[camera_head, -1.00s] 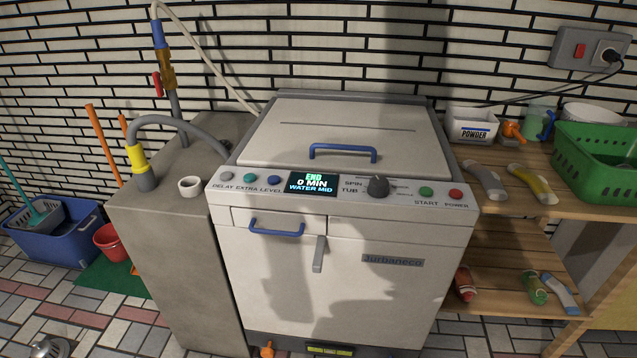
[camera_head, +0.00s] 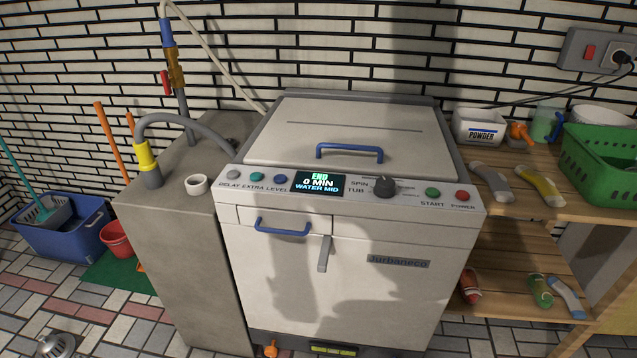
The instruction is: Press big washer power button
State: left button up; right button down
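The big washer (camera_head: 350,255) is a white top-loading machine against the brick wall, with its lid (camera_head: 350,130) shut. Its red power button (camera_head: 462,196) is at the right end of the control panel, labelled POWER. The green start button (camera_head: 432,192) is just left of it. A dark knob (camera_head: 384,187) and a lit display (camera_head: 318,183) reading END, 0 MIN, WATER MID are further left. Neither of my grippers is in view; a shadow falls on the washer front.
A grey block (camera_head: 180,250) with a tap and hose stands at left. A blue bucket (camera_head: 65,235) is on the tiled floor.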

aim_at(460, 194)
jog(key=z, duration=0.55)
jog(key=k, duration=1.25)
jog(key=u, duration=0.35)
jog(key=i, duration=0.8)
jog(key=u, duration=0.45)
jog(key=i, duration=0.9)
jog(key=z, duration=1)
jog(key=i, duration=0.35)
jog(key=z, duration=0.35)
